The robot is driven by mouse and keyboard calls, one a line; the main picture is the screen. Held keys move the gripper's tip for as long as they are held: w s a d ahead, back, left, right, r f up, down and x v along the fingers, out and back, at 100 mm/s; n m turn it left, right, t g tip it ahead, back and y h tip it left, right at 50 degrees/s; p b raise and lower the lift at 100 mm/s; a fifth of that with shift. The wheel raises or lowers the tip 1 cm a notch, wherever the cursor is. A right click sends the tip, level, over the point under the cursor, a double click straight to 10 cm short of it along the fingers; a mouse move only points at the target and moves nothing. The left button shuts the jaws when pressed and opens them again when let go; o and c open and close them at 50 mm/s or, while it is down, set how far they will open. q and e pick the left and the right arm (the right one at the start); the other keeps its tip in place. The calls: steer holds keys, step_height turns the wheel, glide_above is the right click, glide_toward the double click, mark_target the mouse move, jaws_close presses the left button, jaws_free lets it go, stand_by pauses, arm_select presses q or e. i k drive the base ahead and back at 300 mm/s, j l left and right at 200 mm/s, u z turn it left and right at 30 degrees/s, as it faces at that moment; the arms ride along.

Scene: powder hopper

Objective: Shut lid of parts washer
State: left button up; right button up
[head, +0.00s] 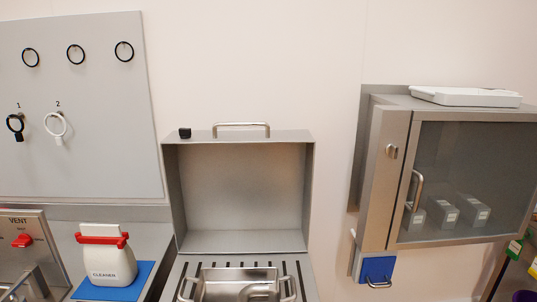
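The parts washer lid (242,195) stands open and upright behind the washer, with its hollow inside facing me. A metal bar handle (241,125) and a small black knob or latch (185,133) are on its top edge. The washer's slotted deck (305,281) shows below it, cut off by the bottom of the picture. A metal basket or tray with side handles (240,284) sits on the deck. A grey metal part at the lower left edge may be mine, but I cannot make out either gripper.
A white cleaner bottle with a red top (107,262) stands on a blue mat (143,278) left of the washer. A red vent switch (22,241) is further left. A glass-fronted cabinet (470,180) hangs at the right, with a blue drawer (377,270) below it. The wall right of the lid is bare.

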mark_target(229, 191)
steer(key=i+j+z, duration=0.15)
steer(key=j, duration=0.45)
steer(key=j+z, duration=0.15)
steer(key=j, duration=0.45)
